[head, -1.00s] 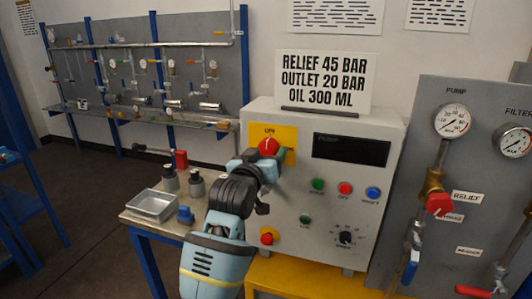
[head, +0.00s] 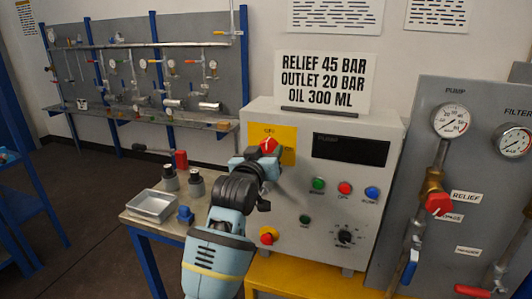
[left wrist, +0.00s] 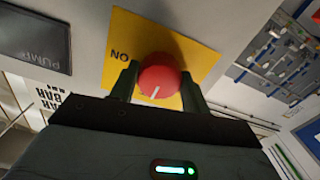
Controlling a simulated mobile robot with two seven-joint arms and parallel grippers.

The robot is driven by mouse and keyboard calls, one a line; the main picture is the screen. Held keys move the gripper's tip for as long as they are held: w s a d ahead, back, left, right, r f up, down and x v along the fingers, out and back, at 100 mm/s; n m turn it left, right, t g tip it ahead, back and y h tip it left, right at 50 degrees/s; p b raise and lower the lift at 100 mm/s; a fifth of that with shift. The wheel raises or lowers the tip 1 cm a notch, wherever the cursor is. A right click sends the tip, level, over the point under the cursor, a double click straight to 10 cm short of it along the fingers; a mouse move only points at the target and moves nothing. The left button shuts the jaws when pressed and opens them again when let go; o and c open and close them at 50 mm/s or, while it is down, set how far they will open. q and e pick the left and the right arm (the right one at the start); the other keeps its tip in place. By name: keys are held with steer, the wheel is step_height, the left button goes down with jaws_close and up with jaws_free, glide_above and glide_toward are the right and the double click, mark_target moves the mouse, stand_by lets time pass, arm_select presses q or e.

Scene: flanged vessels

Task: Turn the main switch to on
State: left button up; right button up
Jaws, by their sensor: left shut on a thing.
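The main switch is a red round knob (head: 269,146) on a yellow plate (head: 287,137), at the upper left of the grey control box. My left gripper (head: 263,157) is at the knob and hides its lower part in the head view. In the left wrist view the gripper's two dark fingers stand on either side of the red knob (left wrist: 158,76), shut on it. A white mark on the knob points down and slightly left there. The word ON shows upside down on the yellow plate (left wrist: 190,50), left of the knob. My right gripper is not in view.
The control box (head: 290,205) has a dark display (head: 350,149), several buttons and a dial below the switch. A gauge panel (head: 460,100) with valves stands to the right. A side table with a metal tray (head: 152,206) and small fittings is at the left.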

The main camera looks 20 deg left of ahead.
arm_select(q)
steer(key=shift+m, duration=0.3)
steer(key=m, duration=0.3)
steer(key=shift+m, duration=0.3)
steer(key=m, duration=0.4)
steer(key=shift+a+m, duration=0.1)
steer(key=shift+m, duration=0.2)
steer(key=m, duration=0.4)
steer(key=shift+m, duration=2.5)
steer(key=o, duration=1)
